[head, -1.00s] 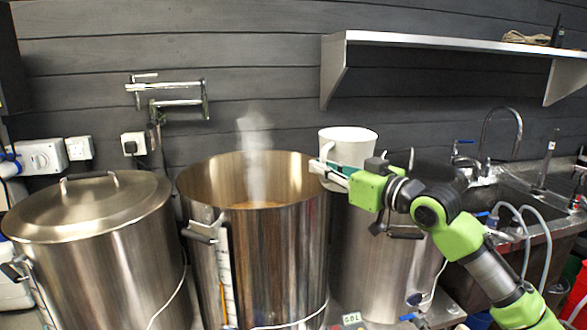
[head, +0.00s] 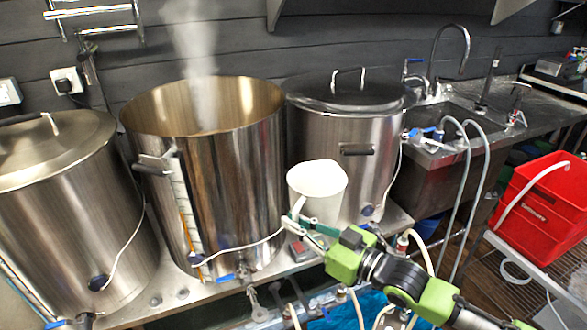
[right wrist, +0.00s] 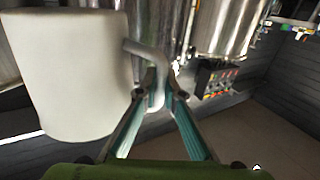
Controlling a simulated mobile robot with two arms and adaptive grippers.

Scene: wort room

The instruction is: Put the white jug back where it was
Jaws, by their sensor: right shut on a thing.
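The white jug (head: 317,186) is in the head view, in front of the right-hand steel kettle. My right gripper (head: 302,222) is shut on the jug's handle at the jug's lower left. In the right wrist view the jug (right wrist: 72,75) fills the left side, and its handle (right wrist: 158,88) passes between the fingertips of my right gripper (right wrist: 158,100). The jug appears to hang clear, roughly upright, with its open top showing. My left gripper is not in view.
A steaming open kettle (head: 215,150) stands left of the jug and a lidded kettle (head: 345,125) behind it. Another lidded kettle (head: 60,200) is far left. A sink (head: 455,125) and a red bucket (head: 540,215) are at the right. Hoses and valves lie below the kettles.

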